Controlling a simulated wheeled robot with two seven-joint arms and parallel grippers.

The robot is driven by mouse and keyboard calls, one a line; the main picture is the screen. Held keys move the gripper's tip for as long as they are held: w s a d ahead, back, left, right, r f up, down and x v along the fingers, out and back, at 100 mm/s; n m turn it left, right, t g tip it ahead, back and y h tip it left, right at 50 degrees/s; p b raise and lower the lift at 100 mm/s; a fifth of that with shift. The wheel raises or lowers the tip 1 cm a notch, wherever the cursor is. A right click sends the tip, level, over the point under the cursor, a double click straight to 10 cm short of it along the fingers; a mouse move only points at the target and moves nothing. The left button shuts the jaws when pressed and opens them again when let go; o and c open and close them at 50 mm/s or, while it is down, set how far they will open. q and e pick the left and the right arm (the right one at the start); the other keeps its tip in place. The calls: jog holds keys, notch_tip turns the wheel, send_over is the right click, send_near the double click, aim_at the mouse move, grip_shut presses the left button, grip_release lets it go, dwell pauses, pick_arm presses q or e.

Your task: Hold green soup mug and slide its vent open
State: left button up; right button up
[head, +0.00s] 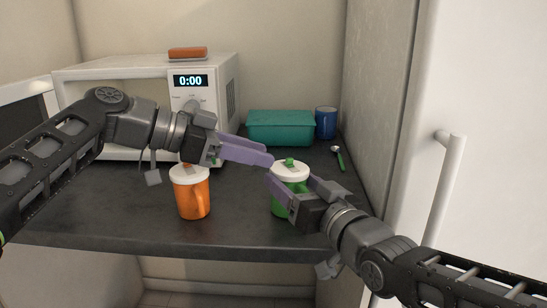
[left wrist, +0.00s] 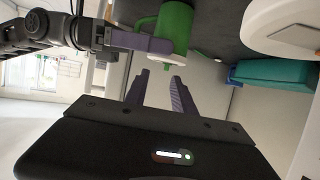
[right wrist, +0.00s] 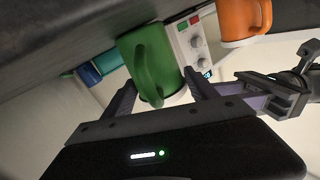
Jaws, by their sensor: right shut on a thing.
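The green soup mug (head: 280,201) stands at the front of the dark counter, with a white lid (head: 283,171) and a small green vent piece (head: 290,161) on top. My right gripper (head: 292,190) is shut on the mug from the right. The right wrist view shows the mug's green body (right wrist: 150,55) between its fingers, with the handle facing the camera. My left gripper (head: 268,158) is up and left of the lid, its purple fingers pointing toward the vent. In the left wrist view its fingers (left wrist: 158,85) are apart with nothing between them. Whether the vent is open cannot be told.
An orange mug (head: 192,198) with a white lid stands left of the green one. A white microwave (head: 130,75) is behind. A teal container (head: 280,128), a blue cup (head: 326,122) and a green-handled spoon (head: 339,158) are at the back right. A wall bounds the right side.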

pick_arm(q)
jog(key=v, duration=0.7)
pick_arm(e)
jog(key=shift+f, duration=0.15)
jog(key=o, duration=1.7)
jog(key=shift+o, duration=0.2)
jog(key=shift+d, duration=0.1)
jog(key=v, duration=1.2)
